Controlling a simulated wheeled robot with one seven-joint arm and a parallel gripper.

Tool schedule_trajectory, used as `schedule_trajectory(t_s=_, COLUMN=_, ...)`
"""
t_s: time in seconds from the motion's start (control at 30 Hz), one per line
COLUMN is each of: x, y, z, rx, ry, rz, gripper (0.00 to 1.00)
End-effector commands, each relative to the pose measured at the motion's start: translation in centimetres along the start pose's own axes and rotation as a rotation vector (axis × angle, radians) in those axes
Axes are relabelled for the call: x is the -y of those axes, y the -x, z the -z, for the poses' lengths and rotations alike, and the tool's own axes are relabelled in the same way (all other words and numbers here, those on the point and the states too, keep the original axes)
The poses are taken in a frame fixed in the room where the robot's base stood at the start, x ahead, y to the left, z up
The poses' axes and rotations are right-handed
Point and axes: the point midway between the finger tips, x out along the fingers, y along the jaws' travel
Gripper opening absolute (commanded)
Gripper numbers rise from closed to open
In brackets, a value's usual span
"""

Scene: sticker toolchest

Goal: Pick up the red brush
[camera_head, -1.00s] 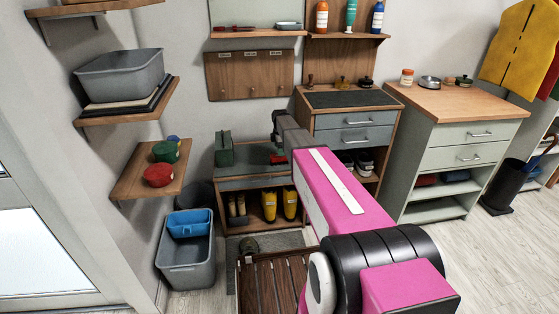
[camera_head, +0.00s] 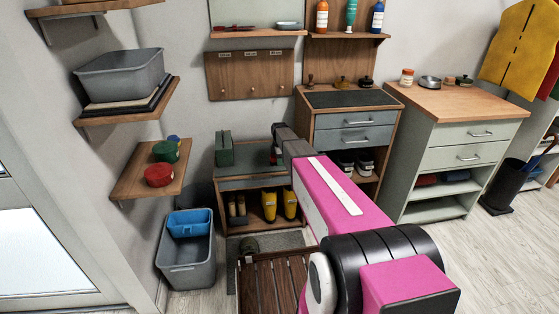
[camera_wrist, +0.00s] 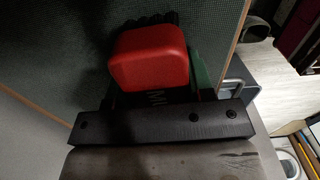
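The red brush, a rounded red block (camera_wrist: 150,57) with dark bristles along its far side, is close in front of my gripper (camera_wrist: 155,95) in the wrist view. It covers the space where the fingertips would show, so I cannot tell whether they touch it.
A green box (camera_head: 224,149) stands on the bench left of my gripper. A drawer cabinet (camera_head: 352,121) stands close on the right. Boots (camera_head: 269,206) are on the shelf below. A wall shelf (camera_head: 130,180) with red and green round items is on the left.

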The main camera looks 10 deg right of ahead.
Motion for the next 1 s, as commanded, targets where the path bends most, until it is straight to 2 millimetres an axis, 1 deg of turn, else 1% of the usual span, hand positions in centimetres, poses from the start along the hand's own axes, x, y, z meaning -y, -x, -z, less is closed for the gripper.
schedule_trajectory(t_s=0.33, x=0.0, y=0.1, z=0.0, rx=0.0, ry=0.0, rz=0.0, gripper=0.24)
schedule_trajectory(t_s=0.47, x=0.0, y=0.6, z=0.0, rx=0.0, ry=0.0, rz=-0.001, gripper=0.24)
schedule_trajectory(t_s=0.63, x=0.1, y=2.5, z=0.0, rx=0.0, ry=0.0, rz=-0.001, gripper=0.24)
schedule_trajectory(t_s=0.73, x=0.1, y=4.5, z=0.0, rx=0.0, ry=0.0, rz=-0.003, gripper=0.24)
schedule_trajectory(t_s=0.8, x=0.6, y=5.3, z=1.9, rx=0.0, ry=0.004, rz=-0.001, gripper=0.24)
schedule_trajectory(t_s=1.0, x=1.7, y=7.9, z=6.1, rx=0.0, ry=0.003, rz=-0.001, gripper=0.24)
